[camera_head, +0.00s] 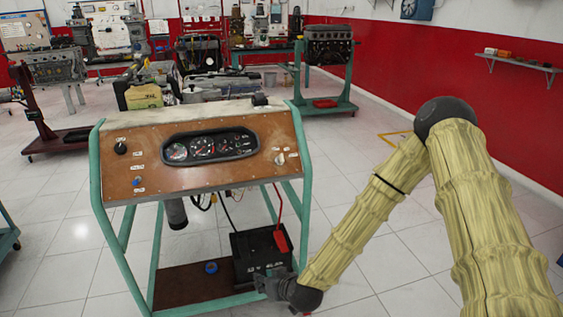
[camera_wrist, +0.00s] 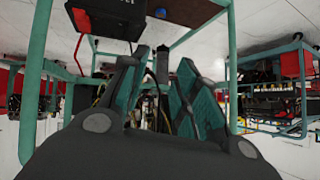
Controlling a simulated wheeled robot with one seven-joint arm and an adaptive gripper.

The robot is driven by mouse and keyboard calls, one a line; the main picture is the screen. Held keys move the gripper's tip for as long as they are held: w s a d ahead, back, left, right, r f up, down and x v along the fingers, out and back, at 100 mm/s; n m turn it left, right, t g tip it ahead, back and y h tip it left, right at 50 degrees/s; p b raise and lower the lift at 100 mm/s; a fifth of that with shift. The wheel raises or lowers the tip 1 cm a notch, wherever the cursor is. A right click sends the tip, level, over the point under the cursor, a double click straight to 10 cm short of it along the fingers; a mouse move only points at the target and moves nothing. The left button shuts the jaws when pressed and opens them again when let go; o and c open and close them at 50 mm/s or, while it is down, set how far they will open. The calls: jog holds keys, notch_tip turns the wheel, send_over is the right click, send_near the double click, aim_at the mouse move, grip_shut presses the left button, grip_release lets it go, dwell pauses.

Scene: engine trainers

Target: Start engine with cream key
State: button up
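The engine trainer has a sloped brown panel (camera_head: 235,183) with a gauge cluster (camera_head: 210,147) on a green frame. A small cream key (camera_head: 280,158) sits at the panel's right side, to the right of the gauges; its exact angle is too small to tell. My gripper (camera_head: 262,284) is low, well below the panel and in front of the black battery (camera_head: 255,250). In the wrist view its two fingers (camera_wrist: 160,90) stand apart with nothing between them. The cream key cannot be made out in the wrist view.
A black knob (camera_head: 120,148) and a blue knob (camera_head: 137,181) are on the panel's left. The green frame's right legs (camera_head: 300,200) stand close to my arm. A red cable clamp (camera_head: 281,240) is at the battery. Other engine stands (camera_head: 328,75) are behind; the floor at right is clear.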

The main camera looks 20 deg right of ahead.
jog(key=w+d+r+t+b, duration=0.2)
jog(key=w+d+r+t, duration=0.2)
jog(key=w+r, duration=0.7)
jog(key=m+t+h+b, duration=0.1)
jog(key=t+h+b, duration=0.1)
jog(key=t+h, duration=0.2)
send_near(282, 155)
jog(key=w, duration=1)
jog(key=shift+w+d+f, duration=0.1)
jog(key=shift+w, duration=0.25)
